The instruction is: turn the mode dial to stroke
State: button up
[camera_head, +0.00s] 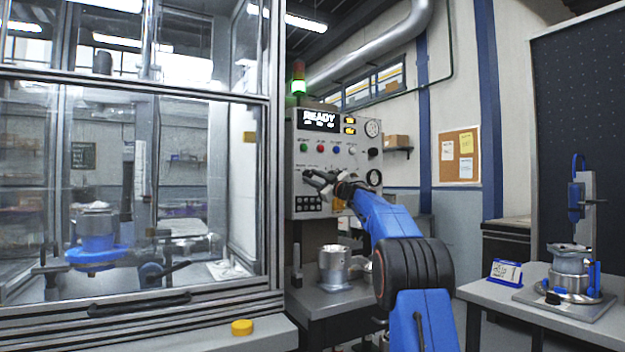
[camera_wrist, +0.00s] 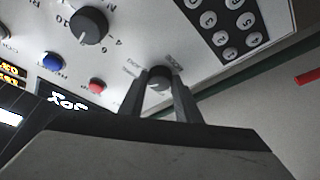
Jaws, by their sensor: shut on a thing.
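The mode dial (camera_wrist: 159,84) is a small dark round knob on the pale control panel (camera_head: 340,158), with small printed labels around it, too blurred to read surely. My gripper (camera_wrist: 160,76) is shut on the dial, one finger on each side of it in the wrist view. In the head view my gripper (camera_head: 309,177) reaches the lower left of the panel, and its fingers hide the dial there. I cannot tell which label the dial points to.
A larger black dial (camera_wrist: 88,25), a red button (camera_wrist: 97,86), a blue button (camera_wrist: 52,62) and a keypad (camera_wrist: 228,22) lie around the mode dial. The display (camera_head: 319,120) reads READY. A metal housing (camera_head: 334,268) stands below the panel; a glazed enclosure (camera_head: 150,88) is at left.

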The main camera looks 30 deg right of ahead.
jog(key=shift+n+g+y, duration=0.3)
jog(key=shift+n, duration=0.8)
jog(key=o, duration=1.1)
jog(key=shift+c, duration=0.2)
jog(key=shift+s+d, duration=0.1)
jog(key=v, duration=1.7)
jog(key=shift+s, duration=0.1)
